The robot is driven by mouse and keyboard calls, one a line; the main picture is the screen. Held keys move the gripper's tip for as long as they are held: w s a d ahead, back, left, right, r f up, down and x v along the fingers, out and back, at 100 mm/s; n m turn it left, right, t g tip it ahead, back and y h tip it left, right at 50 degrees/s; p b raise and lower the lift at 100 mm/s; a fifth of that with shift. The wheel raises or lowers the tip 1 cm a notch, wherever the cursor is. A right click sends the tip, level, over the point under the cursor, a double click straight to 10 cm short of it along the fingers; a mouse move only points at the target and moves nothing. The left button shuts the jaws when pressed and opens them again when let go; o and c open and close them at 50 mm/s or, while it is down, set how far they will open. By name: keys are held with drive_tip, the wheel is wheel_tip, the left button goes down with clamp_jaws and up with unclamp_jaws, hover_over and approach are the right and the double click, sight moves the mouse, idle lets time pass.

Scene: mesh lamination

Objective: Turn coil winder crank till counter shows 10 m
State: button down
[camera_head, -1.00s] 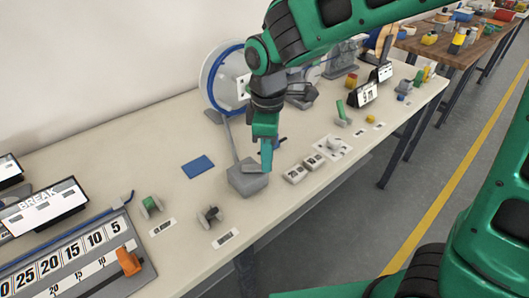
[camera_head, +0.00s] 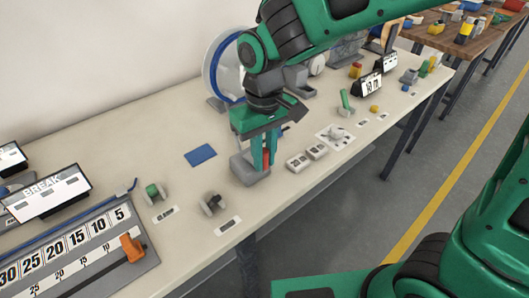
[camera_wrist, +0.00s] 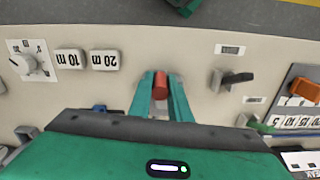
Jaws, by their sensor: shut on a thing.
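My gripper (camera_head: 265,165) points down over the bench with its fingers closed around a small red cylinder (camera_wrist: 160,85), which looks like a handle. The red piece also shows between the fingertips in the head view (camera_head: 267,157). It sits at a grey block (camera_head: 246,172) on the bench; whether the two are joined is hidden. A large white reel with a blue ring (camera_head: 209,75) stands behind my arm, partly covered. A small black-framed display (camera_head: 372,86) to the right seems to read 10 m. I cannot tell whether it is the counter.
Two pale blocks marked 10 m (camera_wrist: 69,59) and 20 m (camera_wrist: 103,60) lie beside the gripper. A dial plate (camera_head: 336,136) is farther right.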

drive_tip(key=shift+s+a+m, duration=0.15)
drive_tip(key=shift+m, duration=0.25)
idle(0.3)
drive_tip(key=c, duration=1.6)
unclamp_jaws()
drive_tip(key=shift+c, duration=0.2)
drive_tip(key=shift+r, duration=0.1)
wheel_tip(320, 180, up, 11)
drive_tip(key=shift+f, duration=0.2)
